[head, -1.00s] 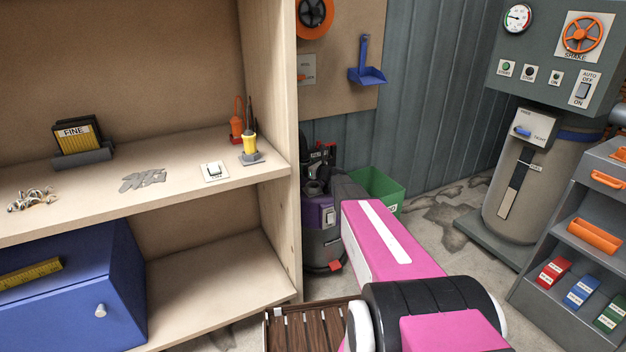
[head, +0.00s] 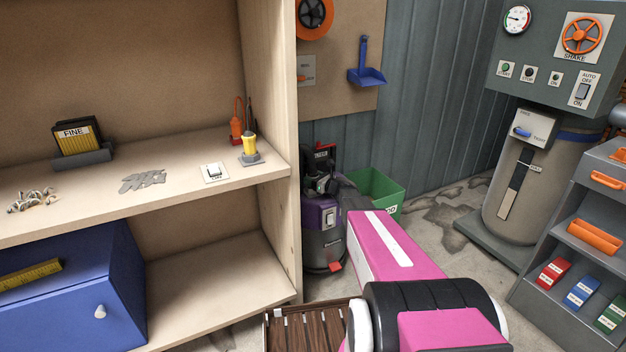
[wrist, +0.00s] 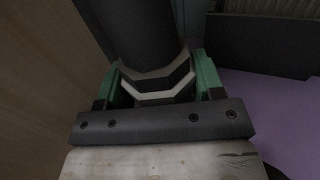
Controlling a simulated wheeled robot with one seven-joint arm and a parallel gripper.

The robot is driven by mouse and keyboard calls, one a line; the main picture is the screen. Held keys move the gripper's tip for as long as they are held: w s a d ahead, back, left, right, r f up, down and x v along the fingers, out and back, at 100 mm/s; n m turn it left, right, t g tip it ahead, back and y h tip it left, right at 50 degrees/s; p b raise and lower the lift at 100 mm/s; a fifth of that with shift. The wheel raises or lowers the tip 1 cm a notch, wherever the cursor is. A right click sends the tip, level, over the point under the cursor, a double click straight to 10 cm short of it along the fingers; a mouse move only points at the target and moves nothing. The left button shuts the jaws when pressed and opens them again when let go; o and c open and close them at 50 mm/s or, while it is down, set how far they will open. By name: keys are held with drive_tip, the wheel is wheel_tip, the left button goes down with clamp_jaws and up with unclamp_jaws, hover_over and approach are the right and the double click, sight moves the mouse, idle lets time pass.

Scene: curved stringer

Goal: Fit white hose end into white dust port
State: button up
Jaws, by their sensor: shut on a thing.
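In the wrist view my gripper (wrist: 156,84) has green fingers on both sides of a thick dark hose (wrist: 132,30). It is shut on the hose's end (wrist: 158,92), where a pale, angular band shows between the fingers. The light is dim there, and the far tip of the hose end is hidden. In the head view my pink arm reaches toward the purple and black vacuum (head: 322,222); my gripper is hidden there. I cannot pick out the white dust port in either view.
A wooden shelf (head: 200,186) with a switch and small tools stands left, its upright near my arm. A green bin (head: 378,188) is behind the arm. A slatted wooden piece (head: 305,328) is below.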

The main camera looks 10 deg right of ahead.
drive_tip(key=shift+f, duration=0.15)
drive_tip(key=o, duration=1.1)
drive_tip(key=shift+s+d+r, duration=0.2)
drive_tip(key=shift+s, duration=0.05)
drive_tip(key=v, duration=1.1)
drive_tip(key=shift+s+d, duration=0.1)
